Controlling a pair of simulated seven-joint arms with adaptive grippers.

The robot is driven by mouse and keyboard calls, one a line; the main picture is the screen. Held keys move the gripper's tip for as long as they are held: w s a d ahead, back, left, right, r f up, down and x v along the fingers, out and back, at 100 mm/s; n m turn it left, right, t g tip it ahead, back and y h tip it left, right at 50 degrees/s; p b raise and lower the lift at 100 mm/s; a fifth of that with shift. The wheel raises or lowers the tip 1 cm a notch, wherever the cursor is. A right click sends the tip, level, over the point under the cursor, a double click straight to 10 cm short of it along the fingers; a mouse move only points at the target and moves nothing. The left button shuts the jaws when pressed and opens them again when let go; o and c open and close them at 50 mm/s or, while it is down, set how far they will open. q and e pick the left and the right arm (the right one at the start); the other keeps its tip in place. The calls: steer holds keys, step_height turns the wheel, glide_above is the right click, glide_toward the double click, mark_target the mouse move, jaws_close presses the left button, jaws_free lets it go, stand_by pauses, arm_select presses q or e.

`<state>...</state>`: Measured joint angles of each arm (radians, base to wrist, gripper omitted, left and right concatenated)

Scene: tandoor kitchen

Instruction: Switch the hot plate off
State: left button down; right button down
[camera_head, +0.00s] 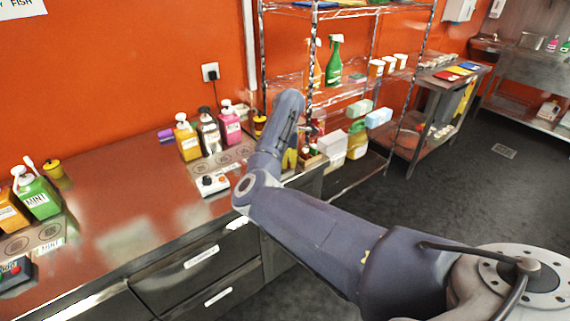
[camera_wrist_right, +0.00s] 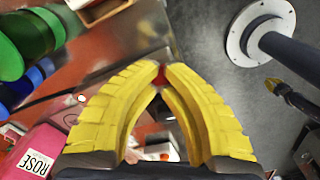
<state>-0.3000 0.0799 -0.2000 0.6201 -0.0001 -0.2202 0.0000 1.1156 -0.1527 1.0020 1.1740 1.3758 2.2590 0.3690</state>
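A small white control box (camera_head: 212,184) with a dark knob and an orange-red spot stands near the counter's front edge in the head view. It adjoins a grey plate (camera_head: 201,167) with round marks; I cannot tell for certain that this is the hot plate. My right gripper (camera_head: 289,160) is partly hidden behind my arm, right of the box and apart from it. In the wrist view its yellow fingers (camera_wrist_right: 161,76) meet at the tips, with something small and red showing at the tips; I cannot tell whether it is held. My left gripper is not in view.
A black box with a red button (camera_head: 14,271) and a green bottle (camera_head: 37,194) are at left. A wire shelf (camera_head: 350,88) stands at right. The mid-counter is clear.

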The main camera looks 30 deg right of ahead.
steer(key=shift+f, duration=0.3)
steer(key=shift+r, duration=3.55)
